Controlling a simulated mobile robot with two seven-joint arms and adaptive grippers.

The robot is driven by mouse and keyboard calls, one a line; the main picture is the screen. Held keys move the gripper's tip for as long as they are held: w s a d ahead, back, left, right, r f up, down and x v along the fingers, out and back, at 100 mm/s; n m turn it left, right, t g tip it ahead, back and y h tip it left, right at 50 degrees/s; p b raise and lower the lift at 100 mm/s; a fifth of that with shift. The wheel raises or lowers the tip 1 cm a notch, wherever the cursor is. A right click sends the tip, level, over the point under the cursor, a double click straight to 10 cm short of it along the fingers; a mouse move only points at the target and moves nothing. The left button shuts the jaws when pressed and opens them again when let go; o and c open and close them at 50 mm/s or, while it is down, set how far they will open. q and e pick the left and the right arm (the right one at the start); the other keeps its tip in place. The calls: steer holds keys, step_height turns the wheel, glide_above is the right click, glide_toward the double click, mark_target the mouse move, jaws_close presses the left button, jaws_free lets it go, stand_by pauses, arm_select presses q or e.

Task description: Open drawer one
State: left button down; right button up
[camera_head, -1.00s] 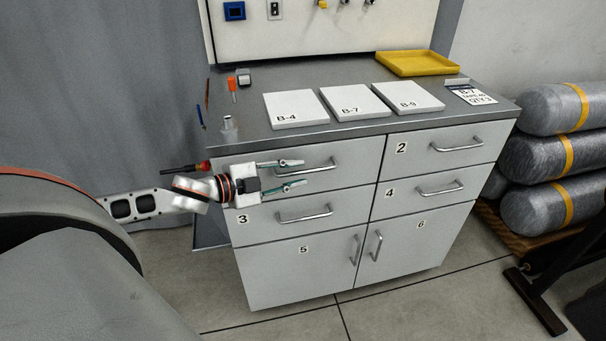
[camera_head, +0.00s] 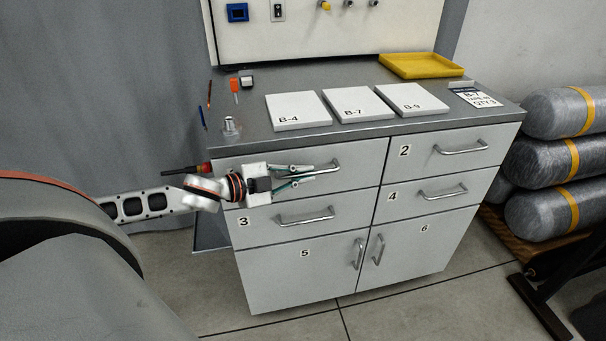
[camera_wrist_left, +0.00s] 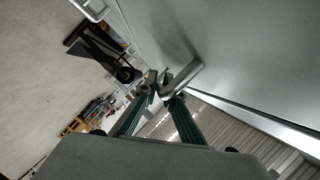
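Drawer one is the top left drawer front (camera_head: 358,160) of the grey cabinet, level with the fronts around it, so it looks closed. Its number is hidden behind my left gripper. Its metal handle (camera_head: 331,164) shows only at its right part; the handle also shows in the left wrist view (camera_wrist_left: 186,75). My left gripper (camera_head: 311,173) reaches in from the left in front of this drawer. Its green-sided fingers are drawn together at the handle bar, and in the left wrist view the tips (camera_wrist_left: 160,84) meet around it. My right gripper is not in view.
Below are drawer 3 (camera_head: 354,212) and door 5 (camera_head: 290,275); drawers 2 (camera_head: 480,141) and 4 (camera_head: 472,191) are to the right. White plates and a yellow tray (camera_head: 421,64) lie on top. Floor in front is clear.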

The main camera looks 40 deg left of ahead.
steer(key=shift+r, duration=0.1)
arm_select(q)
steer(key=shift+s+d, duration=0.15)
steer(key=shift+d, duration=0.05)
steer(key=s+d+p, duration=1.1)
steer(key=s+d, duration=1.4)
steer(key=d, duration=0.4)
steer(key=shift+p, duration=0.35)
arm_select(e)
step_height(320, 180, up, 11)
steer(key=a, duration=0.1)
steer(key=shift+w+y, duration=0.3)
arm_select(q)
steer(key=shift+w, duration=0.1)
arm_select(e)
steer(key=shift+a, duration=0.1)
